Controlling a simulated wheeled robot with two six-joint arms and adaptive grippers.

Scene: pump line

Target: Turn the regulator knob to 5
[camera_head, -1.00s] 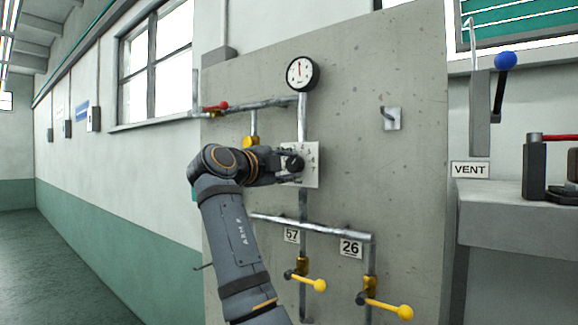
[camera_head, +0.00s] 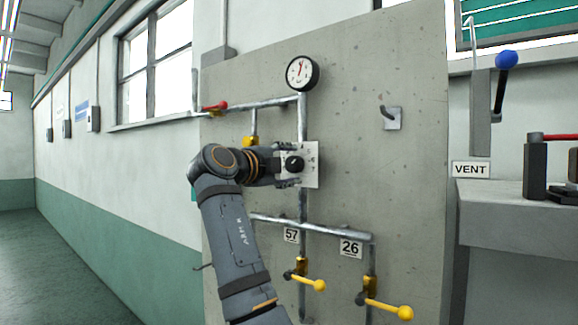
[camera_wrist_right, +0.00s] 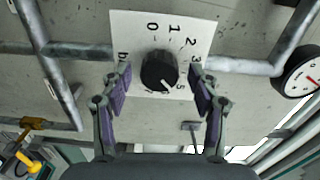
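The regulator knob (camera_wrist_right: 160,70) is black and round, on a white numbered plate (camera_wrist_right: 190,28) in the right wrist view. Its white pointer mark faces the lower right, close to the 5; the exact alignment is hard to tell. My right gripper (camera_wrist_right: 161,88) is open, one finger on each side of the knob with a visible gap to it. In the head view my right gripper (camera_head: 290,164) is at the plate (camera_head: 312,172) and partly hides it. My left gripper is not in view.
A round gauge (camera_head: 301,73) with a red needle sits above the plate. Pipes, a red-handled valve (camera_head: 216,106) and yellow-handled valves (camera_head: 388,306) surround it. A bench (camera_head: 510,222) with a blue-knobbed lever (camera_head: 505,62) stands farther right.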

